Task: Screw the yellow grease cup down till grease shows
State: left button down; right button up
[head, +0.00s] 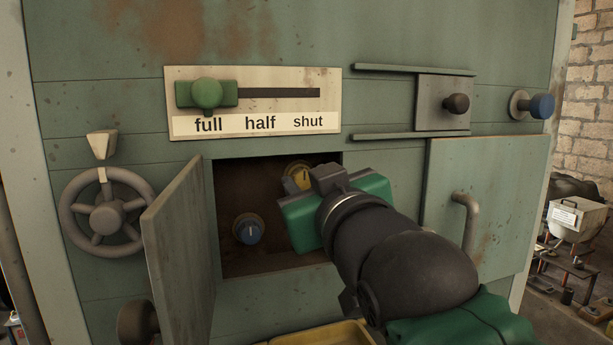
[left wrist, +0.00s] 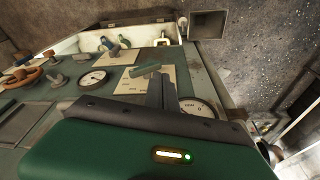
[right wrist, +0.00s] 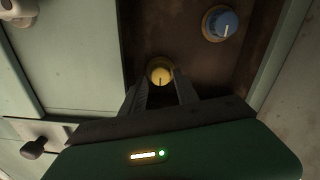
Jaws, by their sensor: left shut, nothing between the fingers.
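The yellow grease cup (head: 297,177) sits inside the open recess (head: 232,184) of the green casing, partly hidden by my right gripper. In the right wrist view the yellow cup (right wrist: 160,70) has a dark mark on its face. My right gripper (right wrist: 160,88) has one finger on each side of the cup's near part. Whether the fingers touch it cannot be told, and in the head view they are hidden. No grease can be made out. My left gripper (left wrist: 162,92) is shut and empty above a panel with gauges, out of the head view.
A handwheel (head: 107,213) is left.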

jog(key=shift+w+d+f, duration=0.1)
jog(key=shift+w+f, duration=0.05)
jog(key=shift+w, duration=0.2)
jog(key=shift+c, duration=0.7)
jog(key=shift+w, duration=0.1)
jog(key=shift+c, duration=1.2)
jog(key=shift+a, duration=0.45)
grip_shut()
jog(key=shift+d, duration=0.1)
jog(key=shift+d, duration=0.1)
